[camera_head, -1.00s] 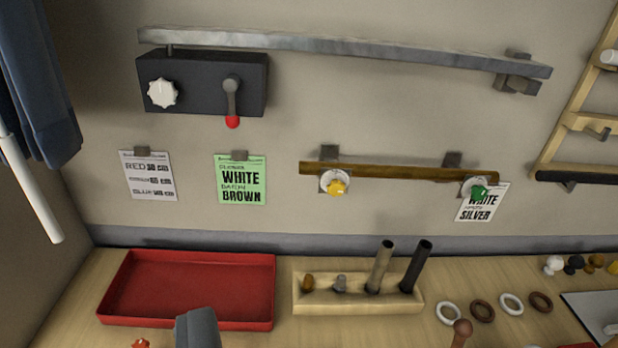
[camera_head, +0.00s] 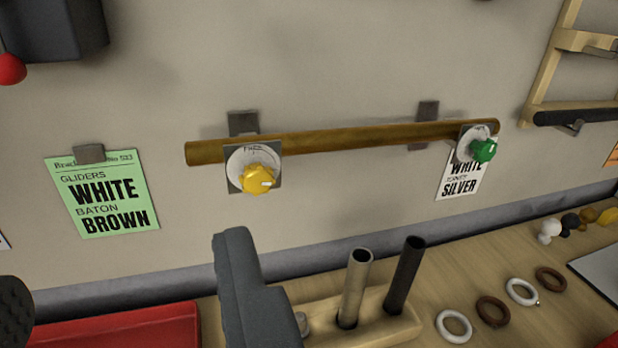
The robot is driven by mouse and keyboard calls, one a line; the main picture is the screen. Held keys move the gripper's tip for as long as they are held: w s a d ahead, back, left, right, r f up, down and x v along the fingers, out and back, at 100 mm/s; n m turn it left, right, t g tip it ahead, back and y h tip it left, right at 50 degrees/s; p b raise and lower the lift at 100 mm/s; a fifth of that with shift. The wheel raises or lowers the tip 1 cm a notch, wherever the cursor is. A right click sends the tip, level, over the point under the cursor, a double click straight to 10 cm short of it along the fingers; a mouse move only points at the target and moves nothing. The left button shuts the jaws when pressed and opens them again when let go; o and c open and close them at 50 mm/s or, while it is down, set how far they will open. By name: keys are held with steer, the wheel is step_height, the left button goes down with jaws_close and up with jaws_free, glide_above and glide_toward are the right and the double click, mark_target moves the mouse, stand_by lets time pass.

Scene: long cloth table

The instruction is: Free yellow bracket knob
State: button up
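The yellow knob (camera_head: 257,180) sits on a round white dial (camera_head: 238,160) with small lettering at its top. Its pale pointer mark faces right. The dial is on a grey bracket plate at the left part of a brown wooden rod (camera_head: 340,139). A green knob (camera_head: 483,150) sits on a similar bracket at the rod's right end. My gripper (camera_head: 122,265) shows as two dark grey fingers at the lower left, wide apart with nothing between them. Its right finger is below the yellow knob in the picture, not touching it.
A green card (camera_head: 103,195) reading "WHITE" and "BROWN" hangs at the left. A wooden holder (camera_head: 395,328) with upright tubes (camera_head: 354,285) stands below the rod. Several rings (camera_head: 454,326) lie at the lower right. A red tray (camera_head: 130,328) is at the bottom left.

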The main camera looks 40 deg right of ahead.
steer(key=h, duration=0.1)
glide_toward(259, 183)
steer(key=shift+m+t, duration=0.3)
steer(key=x, duration=0.4)
steer(key=p+x, duration=0.1)
steer(key=x, duration=0.3)
steer(key=shift+f, duration=0.25)
steer(key=shift+w, duration=0.1)
steer(key=shift+c, duration=0.3)
